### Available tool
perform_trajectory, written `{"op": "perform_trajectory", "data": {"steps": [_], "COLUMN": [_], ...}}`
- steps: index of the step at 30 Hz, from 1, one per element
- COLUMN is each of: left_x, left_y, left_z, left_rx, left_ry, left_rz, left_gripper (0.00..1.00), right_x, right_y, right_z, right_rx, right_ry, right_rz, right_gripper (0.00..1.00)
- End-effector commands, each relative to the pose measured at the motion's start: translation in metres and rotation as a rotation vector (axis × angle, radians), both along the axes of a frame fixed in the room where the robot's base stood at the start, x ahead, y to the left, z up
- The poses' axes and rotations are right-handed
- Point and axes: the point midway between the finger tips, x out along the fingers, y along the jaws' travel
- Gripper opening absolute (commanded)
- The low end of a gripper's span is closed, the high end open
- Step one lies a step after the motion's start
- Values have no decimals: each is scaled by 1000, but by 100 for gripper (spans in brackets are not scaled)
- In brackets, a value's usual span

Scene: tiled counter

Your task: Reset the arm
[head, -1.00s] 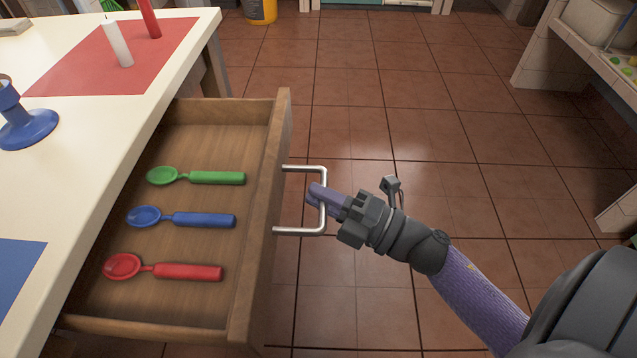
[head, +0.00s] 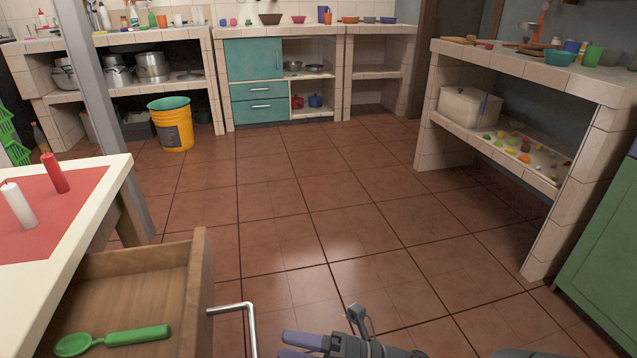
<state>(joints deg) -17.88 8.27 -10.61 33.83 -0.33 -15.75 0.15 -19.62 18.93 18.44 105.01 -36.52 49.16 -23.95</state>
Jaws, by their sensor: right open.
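My right gripper (head: 300,344) shows at the bottom edge of the head view, its purple fingers pointing left. It is open and empty, a little to the right of the metal drawer handle (head: 238,308) and apart from it as far as I can see. The wooden drawer (head: 203,285) stands open at the lower left. A green spoon (head: 112,340) lies in it. The rest of the drawer and the lower part of the handle are cut off by the frame. My left gripper is not in view.
A white table (head: 110,200) with a red mat (head: 85,195), a white candle (head: 20,207) and a red candle (head: 54,174) is at left. A yellow bucket (head: 172,130) stands farther back. Tiled counters line the back and right. The tiled floor (head: 310,200) between is clear.

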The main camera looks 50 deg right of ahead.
Motion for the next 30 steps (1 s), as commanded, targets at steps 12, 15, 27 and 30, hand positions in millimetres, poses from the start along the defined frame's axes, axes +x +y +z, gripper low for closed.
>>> {"op": "perform_trajectory", "data": {"steps": [12, 15, 27, 30], "left_x": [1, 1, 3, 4], "left_y": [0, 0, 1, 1], "left_z": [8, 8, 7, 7], "left_rx": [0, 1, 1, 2], "left_ry": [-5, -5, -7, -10], "left_rz": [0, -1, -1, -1], "left_gripper": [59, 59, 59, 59], "right_x": [-31, -31, -60, -121], "right_y": [-19, -19, -48, -45], "right_z": [-7, -7, -164, -250], "right_rx": [0, 0, 370, 514], "right_ry": [-1, -2, 620, 987], "right_rz": [0, 1, -425, -669], "right_gripper": [53, 53, 53, 53]}}
